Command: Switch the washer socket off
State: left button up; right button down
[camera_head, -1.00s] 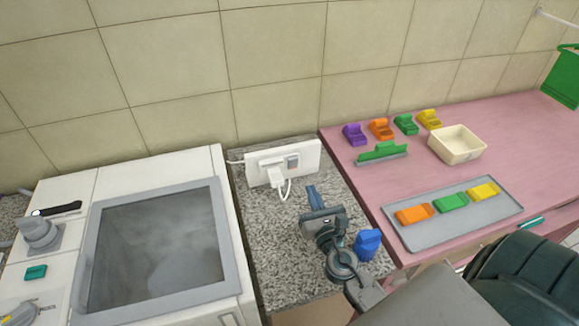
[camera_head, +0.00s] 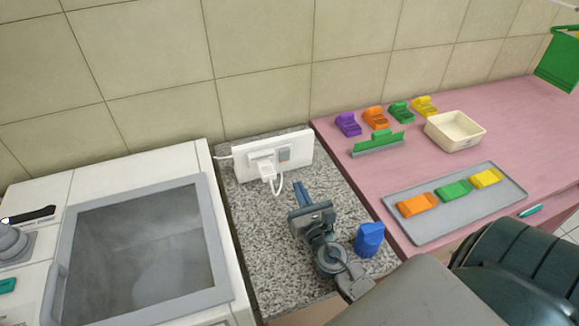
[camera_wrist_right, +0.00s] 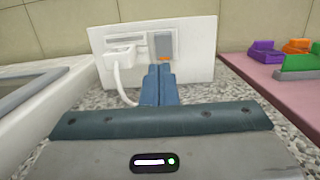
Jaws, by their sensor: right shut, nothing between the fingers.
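The washer socket (camera_head: 300,147) is a white wall plate standing at the back of the granite counter. It has a white plug (camera_head: 266,171) with a white cord at its left part and a grey rocker switch (camera_head: 284,155) to the right of the plug. In the right wrist view the switch (camera_wrist_right: 162,44) shows a small orange mark at its lower edge. My right gripper (camera_head: 301,187) is shut and empty, in front of the socket and a little below the switch. In the right wrist view its fingertips (camera_wrist_right: 159,68) point at the switch's lower edge; I cannot tell whether they touch. My left gripper is not in view.
A white washer (camera_head: 140,250) with a glass lid stands left of the counter. A blue object (camera_head: 369,239) stands right of my right arm. The pink table (camera_head: 330,128) on the right holds coloured clips, a cream bin (camera_head: 455,131) and a grey tray (camera_head: 420,232).

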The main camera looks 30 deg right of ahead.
aim_at(284, 153)
jog(key=p+x, duration=0.2)
jog(key=x, duration=0.7)
jog(key=shift+w+d, duration=0.2)
jog(key=shift+w, duration=0.25)
jog(key=shift+w+r+p, duration=0.2)
jog(key=shift+r+p, duration=0.05)
jog(key=shift+p, duration=0.1)
jog(key=shift+s, duration=0.1)
